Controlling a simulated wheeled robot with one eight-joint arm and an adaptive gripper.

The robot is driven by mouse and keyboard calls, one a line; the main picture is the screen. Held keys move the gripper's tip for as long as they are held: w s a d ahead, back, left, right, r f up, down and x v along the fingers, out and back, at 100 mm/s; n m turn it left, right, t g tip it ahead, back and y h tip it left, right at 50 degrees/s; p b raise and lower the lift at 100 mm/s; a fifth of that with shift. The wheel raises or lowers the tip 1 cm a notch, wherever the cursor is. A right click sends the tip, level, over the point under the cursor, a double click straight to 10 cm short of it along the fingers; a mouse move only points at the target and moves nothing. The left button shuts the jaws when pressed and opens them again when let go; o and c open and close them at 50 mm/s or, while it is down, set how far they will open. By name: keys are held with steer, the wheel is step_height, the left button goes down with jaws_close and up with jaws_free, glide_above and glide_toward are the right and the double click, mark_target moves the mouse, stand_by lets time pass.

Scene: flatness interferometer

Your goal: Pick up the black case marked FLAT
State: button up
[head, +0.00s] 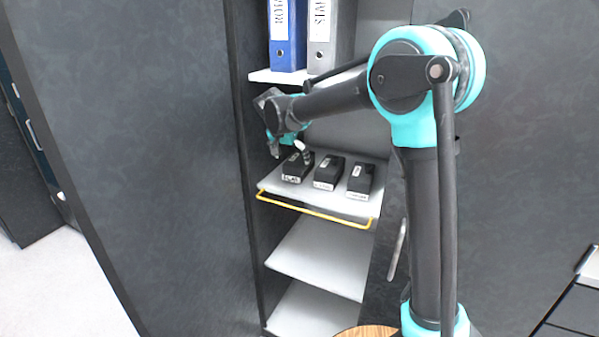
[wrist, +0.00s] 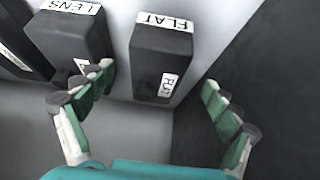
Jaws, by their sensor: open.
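The black case marked FLAT (wrist: 160,60) is in the middle of the wrist view, its white label upside down there, with a second small label on its top. In the head view it is the leftmost case (head: 297,167) on the shelf. My gripper (wrist: 158,82) is open and empty, one finger to each side of the FLAT case. The left finger overlaps the edge of the LENS case in the picture; the right finger is over the gap by the wall. I cannot tell how high the fingertips are. In the head view my gripper (head: 289,152) is just above the FLAT case.
The black LENS case (wrist: 68,38) stands close beside it, and a third black case (wrist: 18,45) beyond. A dark cabinet wall (wrist: 255,70) is close on the other side. A yellow rail (head: 315,212) edges the shelf. Binders (head: 287,35) stand on the shelf above.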

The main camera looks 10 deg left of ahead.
mark_target(299, 158)
steer(key=shift+w+d, duration=0.3)
steer(key=shift+w, duration=0.4)
steer(key=shift+w+d, duration=0.3)
steer(key=shift+w, duration=0.4)
steer(key=x, duration=0.5)
steer(key=shift+w, duration=0.1)
steer(key=c, duration=1.8)
